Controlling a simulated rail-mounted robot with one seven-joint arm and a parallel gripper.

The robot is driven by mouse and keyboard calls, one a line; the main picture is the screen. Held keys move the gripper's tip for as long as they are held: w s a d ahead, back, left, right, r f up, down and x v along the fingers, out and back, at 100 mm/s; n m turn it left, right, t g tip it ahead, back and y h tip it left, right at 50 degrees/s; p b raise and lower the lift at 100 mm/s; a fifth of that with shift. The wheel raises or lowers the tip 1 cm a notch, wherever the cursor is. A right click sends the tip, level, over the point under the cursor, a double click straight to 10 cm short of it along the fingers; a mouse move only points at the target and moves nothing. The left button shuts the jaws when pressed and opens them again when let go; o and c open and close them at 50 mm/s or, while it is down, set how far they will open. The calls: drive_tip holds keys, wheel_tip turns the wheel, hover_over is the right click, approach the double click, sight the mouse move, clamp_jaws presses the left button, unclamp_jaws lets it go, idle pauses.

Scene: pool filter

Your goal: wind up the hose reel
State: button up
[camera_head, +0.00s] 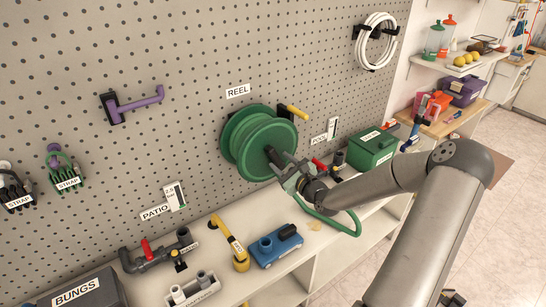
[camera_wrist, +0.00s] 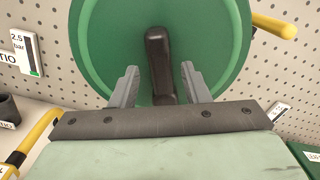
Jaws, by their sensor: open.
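The green hose reel (camera_head: 257,143) is mounted on the pegboard under a label reading REEL. It fills the upper middle of the wrist view (camera_wrist: 95,50). A dark crank handle (camera_wrist: 157,60) stands out from the reel face, between the two grey fingers in the picture. My gripper (camera_head: 284,172) is open in front of the reel, with a gap on each side of the handle in the wrist view (camera_wrist: 160,85). I cannot tell how deep the handle sits between the fingers. A green hose (camera_head: 335,221) loops down from the reel area over the shelf edge.
A yellow peg (camera_head: 298,112) sticks out right of the reel. A purple bracket (camera_head: 135,101) is at the left of the pegboard. The shelf below holds a grey pipe with a red valve (camera_head: 148,254), a blue device (camera_head: 276,246) and a green box (camera_head: 372,147).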

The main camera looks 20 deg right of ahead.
drive_tip(key=shift+w, duration=0.15)
drive_tip(key=shift+w+a, duration=0.2)
drive_tip(key=shift+w, duration=0.4)
